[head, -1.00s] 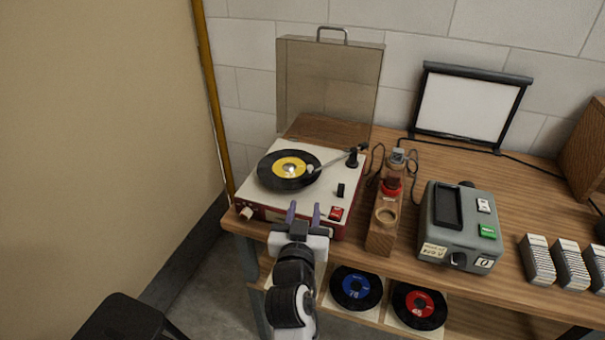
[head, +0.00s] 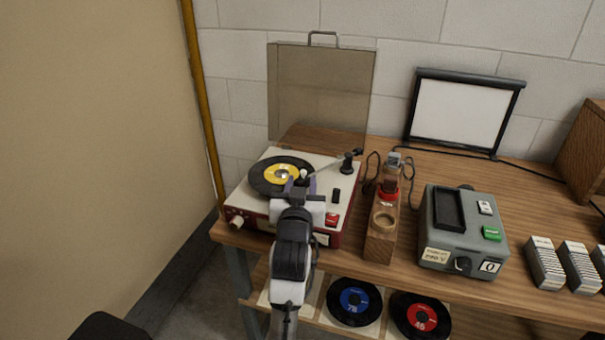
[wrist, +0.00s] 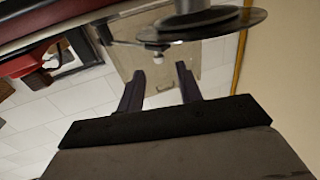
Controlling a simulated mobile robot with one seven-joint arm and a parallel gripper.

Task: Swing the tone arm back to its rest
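The tone arm (head: 328,163) of the red and cream record player (head: 318,208) runs from a black pivot (head: 348,162) at the back right. Its pale tip (head: 303,174) is at the right part of the black record with a yellow label (head: 281,175). I cannot pick out the arm's rest. My gripper (head: 300,182) is open, at the front of the record, fingers towards the tip. In the wrist view, my gripper's (wrist: 161,72) fingers stand apart with nothing held; the tone arm's tip (wrist: 152,62) shows just beyond them, between their lines. I cannot tell contact.
The player's translucent lid (head: 320,95) stands open behind. A black switch (head: 336,195) and red button (head: 332,219) are on the deck. A wooden holder (head: 381,243) and grey viewer (head: 462,240) stand to the right. Records lie on the shelf below (head: 354,300).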

